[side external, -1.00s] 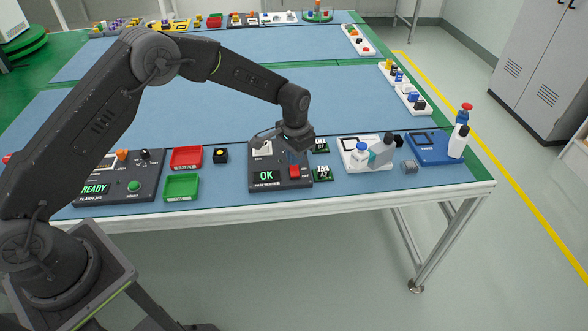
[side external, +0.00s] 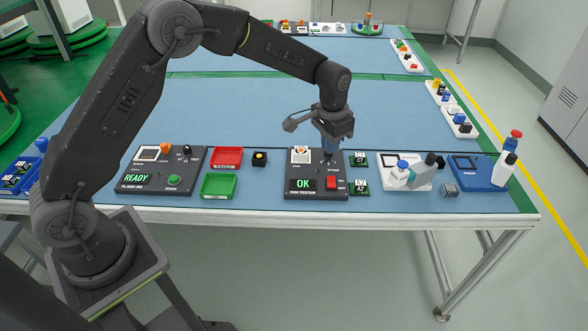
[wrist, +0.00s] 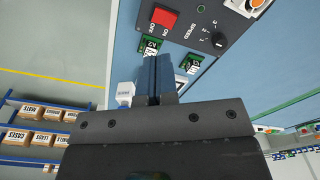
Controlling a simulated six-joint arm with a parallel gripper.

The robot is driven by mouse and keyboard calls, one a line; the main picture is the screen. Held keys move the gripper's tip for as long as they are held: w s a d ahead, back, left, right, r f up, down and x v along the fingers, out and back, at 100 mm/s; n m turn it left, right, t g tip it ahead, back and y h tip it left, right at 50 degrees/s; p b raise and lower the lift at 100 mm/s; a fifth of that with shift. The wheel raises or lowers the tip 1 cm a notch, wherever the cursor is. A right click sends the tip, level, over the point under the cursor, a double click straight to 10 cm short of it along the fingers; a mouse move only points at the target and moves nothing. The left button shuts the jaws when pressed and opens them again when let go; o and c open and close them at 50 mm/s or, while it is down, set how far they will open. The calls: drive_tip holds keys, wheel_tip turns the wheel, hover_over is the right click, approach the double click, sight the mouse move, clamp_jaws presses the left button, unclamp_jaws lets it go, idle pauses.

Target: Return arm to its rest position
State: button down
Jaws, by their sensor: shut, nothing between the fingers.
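My arm reaches from the left over the blue table (side external: 230,125) in the side external view. My gripper (side external: 328,157) points down above the black tester box with a green OK display (side external: 304,184) and a red switch. It is shut and empty. In the wrist view its blue-grey fingers (wrist: 155,85) are together with nothing between them. The tester box's red switch (wrist: 163,18) and black speed dial (wrist: 220,40) show beyond the fingertips. The fingertips hide part of the box in the side external view, so I cannot tell the exact gap.
Left of the tester are a red tray (side external: 226,158), a green tray (side external: 218,187) and a READY box (side external: 160,172). Right are small green boards (side external: 360,188), a white fixture with bottles (side external: 405,172) and a blue pad (side external: 475,172).

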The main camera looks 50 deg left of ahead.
drive_tip(key=s+a+r+n+t, duration=0.1)
drive_tip(key=s+a+r+t, duration=0.2)
drive_tip(key=s+r, duration=1.3)
drive_tip(key=s+a+r+n+t, duration=0.1)
drive_tip(key=s+r+t, duration=0.1)
drive_tip(key=s, duration=1.4)
drive_tip(key=shift+n, duration=0.4)
